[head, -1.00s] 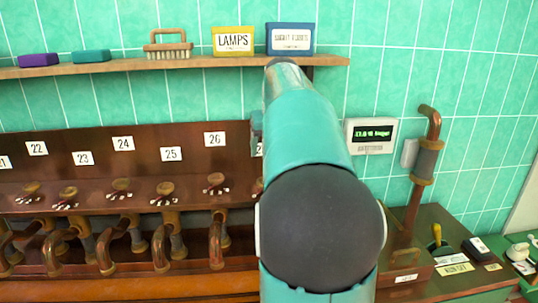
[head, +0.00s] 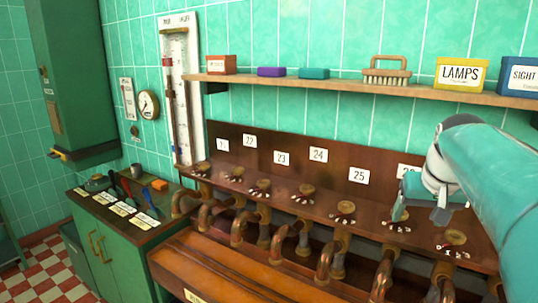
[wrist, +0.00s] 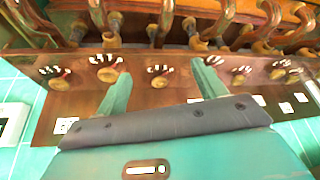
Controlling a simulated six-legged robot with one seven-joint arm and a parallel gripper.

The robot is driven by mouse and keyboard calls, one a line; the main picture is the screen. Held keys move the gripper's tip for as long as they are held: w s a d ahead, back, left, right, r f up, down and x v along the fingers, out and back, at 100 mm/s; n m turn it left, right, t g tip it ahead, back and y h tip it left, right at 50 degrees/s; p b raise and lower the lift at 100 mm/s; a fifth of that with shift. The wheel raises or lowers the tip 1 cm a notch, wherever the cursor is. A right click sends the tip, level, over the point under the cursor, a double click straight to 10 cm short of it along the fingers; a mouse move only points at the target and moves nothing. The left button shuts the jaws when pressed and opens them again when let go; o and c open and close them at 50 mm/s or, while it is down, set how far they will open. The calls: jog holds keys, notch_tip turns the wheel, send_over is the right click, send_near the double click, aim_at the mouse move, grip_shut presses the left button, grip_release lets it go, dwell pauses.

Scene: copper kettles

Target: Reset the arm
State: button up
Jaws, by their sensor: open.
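My gripper (head: 428,205) is at the right of the head view, in front of the wooden panel (head: 290,150) with numbered tags. It is open and holds nothing that I can see. In the wrist view my gripper (wrist: 162,85) shows two teal fingers spread well apart, with a brass knob (wrist: 159,82) of the panel visible between them. The fingers look apart from the panel, but the exact gap cannot be told. My teal arm comes in from the right edge.
Copper pipes (head: 330,255) curve out below the knobs. A shelf (head: 350,88) above holds a brush (head: 387,72), a yellow LAMPS box (head: 461,75) and other boxes. A green cabinet (head: 115,255) with tools stands at left. Checkered floor shows at lower left.

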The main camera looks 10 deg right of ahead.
jog(key=s+a+f+n, duration=0.1)
jog(key=s+a+f, duration=0.3)
jog(key=a, duration=0.3)
jog(key=s+a+f+n+y, duration=0.1)
jog(key=s+a+f, duration=0.4)
jog(key=a, duration=0.3)
jog(key=s+a+f+n+t, duration=0.1)
jog(key=s+a+f+n, duration=0.1)
jog(key=s+a+f, duration=0.2)
jog(key=s+a, duration=0.1)
jog(key=a, duration=0.2)
jog(key=shift+a+f, duration=0.15)
jog(key=shift+f, duration=0.15)
jog(key=shift+s, duration=0.1)
jog(key=c, duration=0.7)
jog(key=shift+c, duration=0.2)
